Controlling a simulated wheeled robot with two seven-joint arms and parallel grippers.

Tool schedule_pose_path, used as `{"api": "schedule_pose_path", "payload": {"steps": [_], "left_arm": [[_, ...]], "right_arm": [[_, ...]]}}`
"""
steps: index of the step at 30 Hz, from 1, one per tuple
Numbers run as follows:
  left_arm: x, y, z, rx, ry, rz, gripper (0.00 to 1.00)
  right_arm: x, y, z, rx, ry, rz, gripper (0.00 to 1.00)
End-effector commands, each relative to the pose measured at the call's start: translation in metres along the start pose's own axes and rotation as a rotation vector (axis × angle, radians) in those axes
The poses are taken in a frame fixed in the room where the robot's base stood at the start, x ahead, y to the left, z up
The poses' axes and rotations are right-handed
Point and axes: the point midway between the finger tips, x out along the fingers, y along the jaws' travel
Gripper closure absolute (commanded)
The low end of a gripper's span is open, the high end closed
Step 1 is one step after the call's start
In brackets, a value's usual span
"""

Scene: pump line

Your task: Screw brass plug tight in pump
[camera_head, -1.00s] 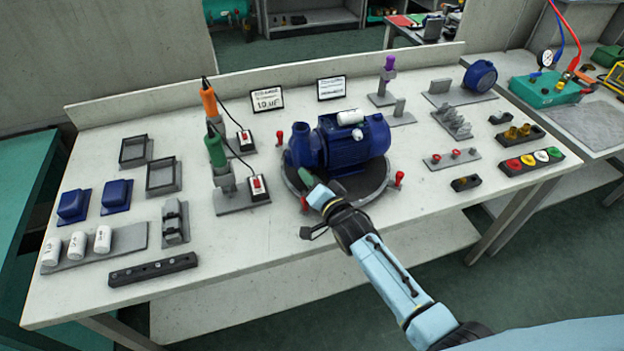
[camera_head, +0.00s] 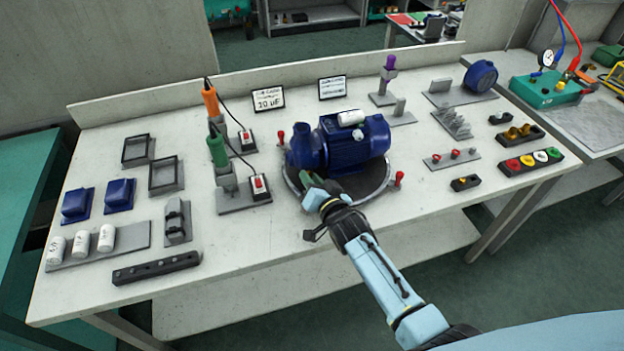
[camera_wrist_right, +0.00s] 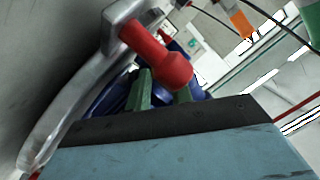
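The blue pump (camera_head: 345,145) sits on a round dark turntable (camera_head: 375,195) with a metal rim, mid-bench. My right gripper (camera_head: 309,179) is at the pump's near left side, its green fingertips close to the lower pump housing. In the right wrist view the green fingers (camera_wrist_right: 165,93) stand somewhat apart in front of the blue housing. A red clamp knob (camera_wrist_right: 172,70) covers the gap between them, so I cannot see whether a plug is there or touching the port. No brass plug shows at the pump. My left gripper is out of view.
Red-handled clamps (camera_head: 398,178) stand around the turntable. Green (camera_head: 217,152) and orange (camera_head: 211,103) tools stand upright at left. A black holder with brass-coloured parts (camera_head: 518,133) and a small black holder (camera_head: 466,183) are at right. The bench front is mostly clear.

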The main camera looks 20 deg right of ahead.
Motion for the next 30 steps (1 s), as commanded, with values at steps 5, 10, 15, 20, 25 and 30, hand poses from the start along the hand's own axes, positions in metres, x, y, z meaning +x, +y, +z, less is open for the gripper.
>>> {"api": "schedule_pose_path", "payload": {"steps": [5, 10, 15, 20, 25, 30], "left_arm": [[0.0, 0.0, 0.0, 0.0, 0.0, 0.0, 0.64], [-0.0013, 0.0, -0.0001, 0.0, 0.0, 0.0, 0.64], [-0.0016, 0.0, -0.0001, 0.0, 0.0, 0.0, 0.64], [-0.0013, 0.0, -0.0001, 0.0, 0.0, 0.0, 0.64], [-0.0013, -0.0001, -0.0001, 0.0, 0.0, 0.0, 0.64], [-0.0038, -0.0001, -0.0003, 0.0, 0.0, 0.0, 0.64]], "right_arm": [[0.0001, -0.0005, -0.0002, 0.0, 0.001, -0.001, 1.0], [0.0002, -0.0008, -0.0006, 0.046, 0.0, -0.012, 1.0], [0.0005, -0.0001, 0.0, 0.225, 0.0, -0.05, 1.0], [0.0006, -0.0008, -0.0004, 0.257, 0.002, -0.055, 0.7], [0.0004, 0.0002, -0.0002, 0.255, 0.001, -0.053, 0.65], [0.0002, -0.0005, -0.0004, 0.222, 0.001, -0.045, 0.65]]}}
